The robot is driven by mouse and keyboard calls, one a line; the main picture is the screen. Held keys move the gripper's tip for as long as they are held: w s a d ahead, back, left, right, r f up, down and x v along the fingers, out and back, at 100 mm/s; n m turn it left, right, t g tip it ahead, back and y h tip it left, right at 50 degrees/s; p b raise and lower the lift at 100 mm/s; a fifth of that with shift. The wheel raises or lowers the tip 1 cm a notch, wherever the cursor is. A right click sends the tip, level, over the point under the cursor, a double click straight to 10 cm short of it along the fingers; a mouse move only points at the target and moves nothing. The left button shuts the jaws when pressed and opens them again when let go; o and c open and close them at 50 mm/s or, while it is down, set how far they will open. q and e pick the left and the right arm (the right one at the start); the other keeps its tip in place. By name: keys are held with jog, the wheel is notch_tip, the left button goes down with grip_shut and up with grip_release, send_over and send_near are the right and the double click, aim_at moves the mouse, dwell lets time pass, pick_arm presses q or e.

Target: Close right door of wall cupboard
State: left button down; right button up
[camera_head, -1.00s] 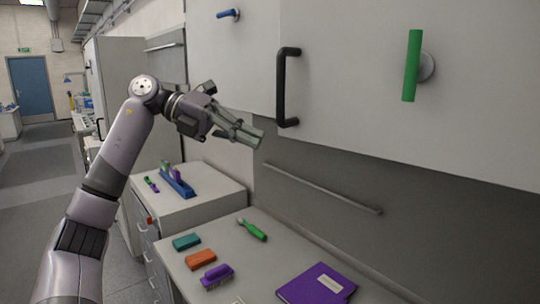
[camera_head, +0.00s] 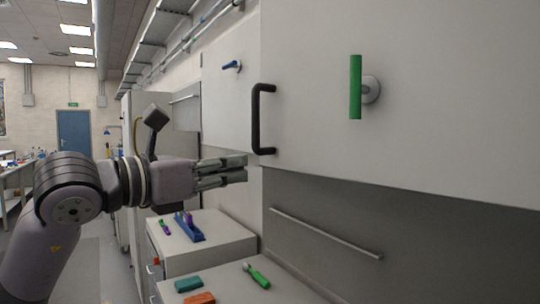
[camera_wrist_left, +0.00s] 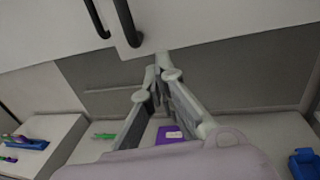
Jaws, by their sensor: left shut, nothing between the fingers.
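The wall cupboard's white right door (camera_head: 430,100) fills the upper right of the head view. A black bar handle (camera_head: 257,118) shows at its left edge. The left wrist view shows two black handles, one (camera_wrist_left: 127,22) beside the other (camera_wrist_left: 97,20), at the seam between the doors. How far the right door stands off the cupboard I cannot tell. My left gripper (camera_head: 246,168) is shut and empty, just below and left of the handle in the head view. The left wrist view shows its fingertips (camera_wrist_left: 163,66) below the door's lower edge. My right gripper is out of view.
A green bar (camera_head: 356,87) on a round grey mount and a blue knob (camera_head: 232,65) are on the cupboard front. A metal rail (camera_head: 325,233) runs along the wall below. The counter holds a green-handled tool (camera_head: 257,276), a teal block (camera_head: 188,284) and an orange block (camera_head: 199,298).

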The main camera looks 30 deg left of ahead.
aim_at(285, 162)
pick_arm(q)
jog(key=p+x, duration=0.4)
jog(key=x, duration=0.4)
jog(key=shift+d+r, duration=0.15)
jog(key=shift+d, duration=0.1)
jog(key=shift+w+d, duration=0.1)
jog(key=shift+w, duration=0.3)
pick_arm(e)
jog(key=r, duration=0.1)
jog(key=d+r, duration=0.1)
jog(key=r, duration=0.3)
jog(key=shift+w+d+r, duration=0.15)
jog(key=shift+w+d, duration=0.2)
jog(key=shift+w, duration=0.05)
pick_arm(q)
jog(key=shift+d, duration=0.1)
jog(key=shift+w, duration=0.2)
jog(key=w+d+m+h+p, duration=0.1)
jog(key=w+d, duration=0.3)
jog(key=w, duration=0.5)
jog(key=shift+h+p, duration=0.3)
jog(key=shift+p, duration=0.4)
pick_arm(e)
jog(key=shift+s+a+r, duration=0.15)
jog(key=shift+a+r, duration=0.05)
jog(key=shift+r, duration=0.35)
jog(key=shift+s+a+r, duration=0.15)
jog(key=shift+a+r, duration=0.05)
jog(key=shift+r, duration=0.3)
